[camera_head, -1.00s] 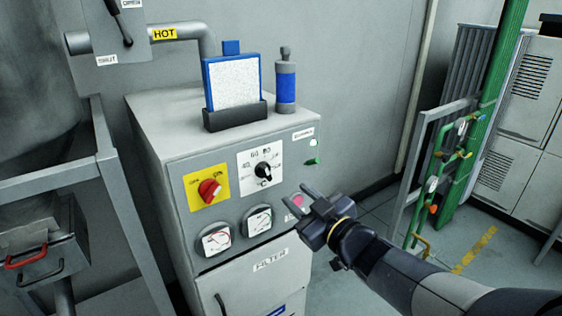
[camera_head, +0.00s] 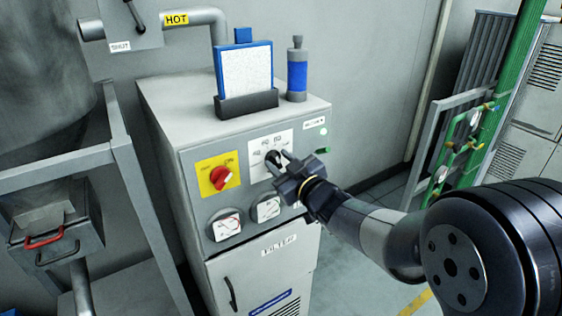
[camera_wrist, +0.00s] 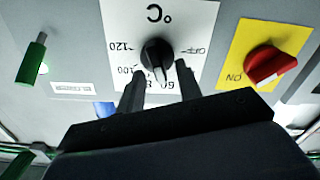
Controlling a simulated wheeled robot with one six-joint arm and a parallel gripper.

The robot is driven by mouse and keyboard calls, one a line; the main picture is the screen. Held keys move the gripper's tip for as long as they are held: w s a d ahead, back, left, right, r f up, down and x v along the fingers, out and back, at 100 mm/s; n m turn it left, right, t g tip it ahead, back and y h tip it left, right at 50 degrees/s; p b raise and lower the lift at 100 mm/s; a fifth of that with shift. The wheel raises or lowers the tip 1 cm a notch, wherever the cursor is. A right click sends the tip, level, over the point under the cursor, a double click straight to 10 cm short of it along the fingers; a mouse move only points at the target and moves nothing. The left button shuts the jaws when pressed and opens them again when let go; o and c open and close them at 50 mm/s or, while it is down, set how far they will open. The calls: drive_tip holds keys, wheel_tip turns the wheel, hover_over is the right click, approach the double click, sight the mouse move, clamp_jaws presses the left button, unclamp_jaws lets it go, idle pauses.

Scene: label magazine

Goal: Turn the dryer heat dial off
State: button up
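The heat dial is a black knob (camera_wrist: 157,55) on a white scale plate (camera_wrist: 178,16) marked °C, with numbers and OFF. In the wrist view, upside down, its pale pointer line faces toward my gripper, on the side of the lower numbers, away from OFF. My gripper (camera_head: 278,160) is at the dial in the head view and partly covers it. In the wrist view the two fingers of my gripper (camera_wrist: 160,78) are apart, one on each side of the knob's near part. I cannot tell whether they touch it. The dial is on the grey dryer cabinet (camera_head: 165,100).
A red rotary switch (camera_head: 221,178) on a yellow plate is left of the dial. Two gauges (camera_head: 226,225) are below. A green lever (camera_wrist: 32,58) is on the dial's other side. A white-faced panel (camera_head: 245,68) and blue bottle (camera_head: 297,74) stand on top.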

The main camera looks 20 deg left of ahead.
drive_tip(key=shift+c, duration=0.4)
clamp_jaws()
drive_tip(key=shift+f+n+b, duration=0.15)
drive_tip(key=shift+n+b, duration=0.15)
drive_tip(key=shift+b, duration=0.2)
drive_tip(key=n+b, duration=0.2)
drive_tip(key=shift+s+f+b, duration=0.1)
drive_tip(key=shift+f+b, duration=0.1)
drive_tip(key=shift+b, duration=0.15)
drive_tip(key=n+b, duration=0.4)
drive_tip(key=b, duration=0.1)
drive_tip(key=shift+s+a+f, duration=0.1)
drive_tip(key=shift+a, duration=0.05)
drive_tip(key=n+b, duration=0.3)
drive_tip(key=n, duration=0.1)
drive_tip(key=shift+f+n, duration=0.15)
drive_tip(key=shift+n, duration=0.25)
drive_tip(key=shift+s+f+n+b, duration=0.1)
drive_tip(key=shift+n+b, duration=1.5)
drive_tip(key=shift+n, duration=0.7)
